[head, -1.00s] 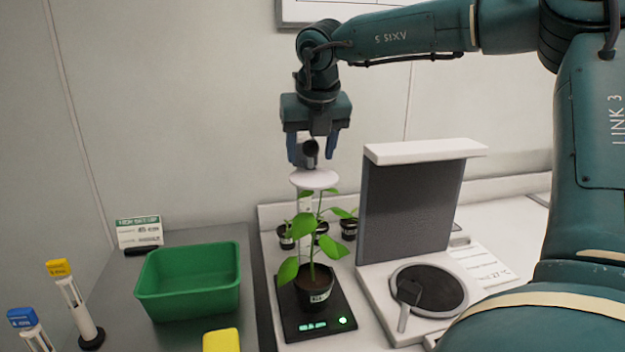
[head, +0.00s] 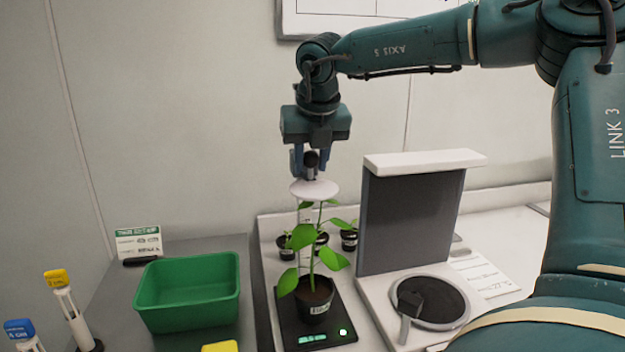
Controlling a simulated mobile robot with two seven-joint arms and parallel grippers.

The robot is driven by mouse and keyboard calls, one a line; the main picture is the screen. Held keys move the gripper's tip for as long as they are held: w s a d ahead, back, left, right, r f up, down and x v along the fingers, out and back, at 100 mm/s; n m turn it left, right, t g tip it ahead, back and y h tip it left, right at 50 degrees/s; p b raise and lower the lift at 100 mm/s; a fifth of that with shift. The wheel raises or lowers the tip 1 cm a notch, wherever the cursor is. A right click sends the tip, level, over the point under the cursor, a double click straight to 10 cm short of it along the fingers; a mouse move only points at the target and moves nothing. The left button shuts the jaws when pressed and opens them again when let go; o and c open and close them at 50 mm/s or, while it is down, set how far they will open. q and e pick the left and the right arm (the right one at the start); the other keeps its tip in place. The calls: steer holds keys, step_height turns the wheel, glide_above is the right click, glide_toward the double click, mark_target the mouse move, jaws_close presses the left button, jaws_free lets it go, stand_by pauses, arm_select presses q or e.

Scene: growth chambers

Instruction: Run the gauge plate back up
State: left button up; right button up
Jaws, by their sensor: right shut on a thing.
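The gauge plate (head: 315,190) is a round white disc with a dark knob (head: 311,161) above it, in front of a pale upright post (head: 305,213). It is above the potted plant (head: 315,290), near its top leaves; I cannot tell whether it touches them. My right gripper (head: 311,168) points down and is shut on the knob. The plant's black pot stands on a dark scale (head: 340,318) with a lit green display. My left gripper is not in view.
A green bin (head: 188,312) stands to the left, with a yellow block (head: 220,347) in front. Blue-capped (head: 20,330) and yellow-capped (head: 68,300) holders stand at far left. A dark panel stand (head: 410,220) rises close right of the plant. Small pots stand behind.

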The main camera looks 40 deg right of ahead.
mark_target(311, 152)
steer(key=shift+r, duration=0.15)
steer(key=shift+r+p, duration=2.35)
steer(key=shift+r, duration=1.1)
steer(key=o, duration=1)
steer(key=shift+f, duration=0.1)
steer(key=shift+p+v, duration=0.55)
steer(key=shift+v, duration=0.85)
steer(key=v, duration=0.5)
